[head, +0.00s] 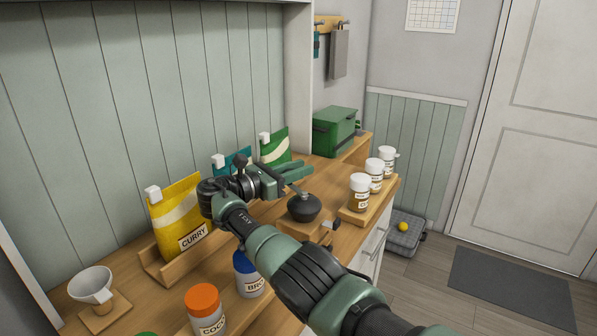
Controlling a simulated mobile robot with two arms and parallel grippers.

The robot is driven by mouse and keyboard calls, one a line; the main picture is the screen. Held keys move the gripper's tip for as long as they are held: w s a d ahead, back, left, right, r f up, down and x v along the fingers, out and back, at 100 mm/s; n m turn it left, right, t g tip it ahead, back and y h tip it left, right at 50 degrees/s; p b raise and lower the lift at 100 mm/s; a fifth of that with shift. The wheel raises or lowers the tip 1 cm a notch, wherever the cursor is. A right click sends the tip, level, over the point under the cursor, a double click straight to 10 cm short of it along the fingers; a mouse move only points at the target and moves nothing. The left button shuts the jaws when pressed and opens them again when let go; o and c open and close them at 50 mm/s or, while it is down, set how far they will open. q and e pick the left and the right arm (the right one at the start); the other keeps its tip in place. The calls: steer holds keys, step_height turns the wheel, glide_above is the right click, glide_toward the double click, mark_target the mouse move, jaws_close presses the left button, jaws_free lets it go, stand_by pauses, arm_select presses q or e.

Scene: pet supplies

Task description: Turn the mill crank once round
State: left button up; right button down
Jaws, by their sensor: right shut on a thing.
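The mill (304,208) stands on the wooden counter near its front edge, with a dark rounded top and a crank arm rising from it toward the left. Part of its wooden lower body shows at the right, and my right arm hides the rest. My right gripper (294,173) is above and slightly left of the mill. Its green fingers are shut at the outer end of the crank, and they hide the crank's handle. My left gripper is not in view.
Bags, including a yellow curry bag (180,218), stand along the back of the counter (165,298). White-lidded jars (359,192) stand on a wooden rack to the right.

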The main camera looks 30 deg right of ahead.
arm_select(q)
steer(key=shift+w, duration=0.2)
arm_select(e)
steer(key=shift+f, duration=0.2)
steer(key=c, duration=1.5)
jaws_free()
steer(key=o, duration=0.4)
steer(key=shift+c, duration=0.2)
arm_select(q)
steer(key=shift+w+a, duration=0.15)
arm_select(e)
steer(key=shift+r, duration=0.1)
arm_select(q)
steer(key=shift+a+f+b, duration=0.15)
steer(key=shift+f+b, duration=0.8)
arm_select(e)
steer(key=s+a, duration=0.1)
steer(key=a, duration=0.6)
steer(key=shift+s+a, duration=0.15)
steer(key=shift+a, duration=0.15)
steer(key=shift+c, duration=0.3)
